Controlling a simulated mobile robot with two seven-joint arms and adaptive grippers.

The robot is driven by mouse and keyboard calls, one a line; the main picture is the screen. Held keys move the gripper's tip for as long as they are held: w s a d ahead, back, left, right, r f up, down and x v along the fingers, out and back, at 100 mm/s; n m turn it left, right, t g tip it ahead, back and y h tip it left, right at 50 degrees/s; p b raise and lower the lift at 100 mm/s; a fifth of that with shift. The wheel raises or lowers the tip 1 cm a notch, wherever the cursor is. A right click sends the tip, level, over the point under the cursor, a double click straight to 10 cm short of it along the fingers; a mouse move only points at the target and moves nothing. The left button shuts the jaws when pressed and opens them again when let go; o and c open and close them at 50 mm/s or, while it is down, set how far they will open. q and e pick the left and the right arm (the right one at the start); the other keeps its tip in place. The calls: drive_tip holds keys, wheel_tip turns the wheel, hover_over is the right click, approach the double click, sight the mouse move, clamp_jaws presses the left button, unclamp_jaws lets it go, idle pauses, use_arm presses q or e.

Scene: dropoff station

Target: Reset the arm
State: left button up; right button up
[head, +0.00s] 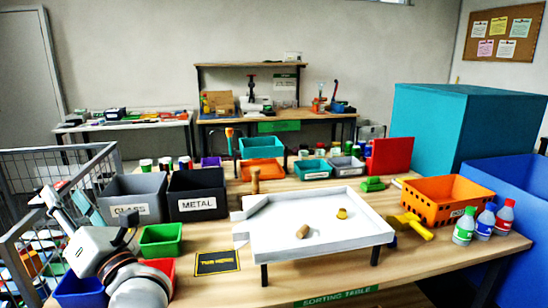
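My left gripper (68,200) is at the lower left, at the end of my grey and white arm. Its two fingers look spread apart, pointing up and away, with nothing seen between them. It hangs beside the wire cage, left of the grey GLASS bin (152,185) and in front of it. My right arm and gripper do not show.
The sorting table (215,237) holds a white tray (262,250) with two small pieces, a METAL bin (197,190), a green bin (160,240), an orange basket (440,205) and several bottles. A wire cage (50,172) stands at left.

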use_arm(q)
drive_tip(key=d+r+m+t+h, duration=0.2)
drive_tip(key=d+m+t+h, duration=1.1)
drive_tip(key=m, duration=0.8)
drive_tip(key=d+f+m+g+h, duration=0.4)
drive_tip(key=d+f+m+h, duration=0.5)
drive_tip(key=f+m+h, duration=0.65)
drive_tip(key=s+a+f+m+g+y, duration=0.2)
drive_tip(key=s+f+m+g+y, duration=0.15)
drive_tip(key=f, duration=0.55)
drive_tip(key=s+a+f+m+g+y, duration=0.25)
drive_tip(key=f+m+g+y, duration=0.2)
drive_tip(key=f, duration=0.45)
drive_tip(key=s+a+f+m+g+y, duration=0.3)
drive_tip(key=s+a+f+g+y, duration=0.45)
drive_tip(key=s+a, duration=0.6)
drive_tip(key=w+d+f+n+t+h, duration=0.1)
drive_tip(key=d+f+n+t+h, duration=0.2)
drive_tip(key=d+f+h, duration=0.6)
drive_tip(key=d+f+t, duration=0.2)
drive_tip(key=d+f, duration=0.4)
drive_tip(key=d, duration=0.2)
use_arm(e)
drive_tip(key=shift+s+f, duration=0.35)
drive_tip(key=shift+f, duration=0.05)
